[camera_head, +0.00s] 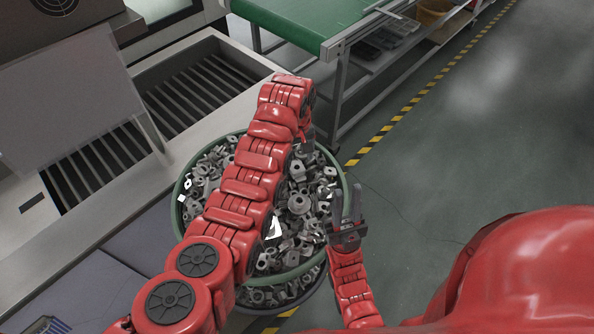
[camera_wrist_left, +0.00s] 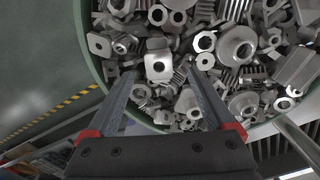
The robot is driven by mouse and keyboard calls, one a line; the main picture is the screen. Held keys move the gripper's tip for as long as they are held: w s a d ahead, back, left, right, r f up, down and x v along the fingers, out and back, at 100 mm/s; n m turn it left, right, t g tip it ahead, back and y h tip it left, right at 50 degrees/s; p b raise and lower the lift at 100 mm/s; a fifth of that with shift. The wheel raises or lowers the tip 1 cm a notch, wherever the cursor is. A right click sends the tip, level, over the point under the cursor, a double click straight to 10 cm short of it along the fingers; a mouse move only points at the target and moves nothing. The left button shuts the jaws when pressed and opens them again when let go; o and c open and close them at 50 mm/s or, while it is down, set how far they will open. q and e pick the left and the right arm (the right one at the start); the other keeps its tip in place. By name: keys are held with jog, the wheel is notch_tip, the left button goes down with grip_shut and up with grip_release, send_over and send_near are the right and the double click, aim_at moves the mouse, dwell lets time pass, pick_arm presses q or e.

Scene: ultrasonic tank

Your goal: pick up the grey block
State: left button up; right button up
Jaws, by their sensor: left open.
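A round green-rimmed bin (camera_head: 178,190) is full of mixed grey metal parts. In the left wrist view, a light grey block with a round hole (camera_wrist_left: 158,67) lies on the pile, just beyond and between my left fingertips. Many similar grey pieces lie around it, so I cannot tell for certain that it is the task's block. My left gripper (camera_wrist_left: 160,80) is open and empty, pointing at the pile. In the head view, my left arm reaches over the bin and hides part of it. My right gripper (camera_head: 347,192) is open and empty at the bin's right side.
A steel tank unit with slatted basins (camera_head: 190,90) stands left of the bin. A green-topped conveyor table (camera_head: 310,22) stands behind it. Yellow-black floor tape (camera_head: 400,115) runs past the bin on the right, where the floor is clear.

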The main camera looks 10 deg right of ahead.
aim_at(297, 165)
pick_arm(q)
notch_tip(297, 165, down, 5)
jog(key=shift+w+f+b, duration=0.1)
jog(key=shift+b, duration=0.7)
jog(key=shift+c, duration=0.3)
grip_shut()
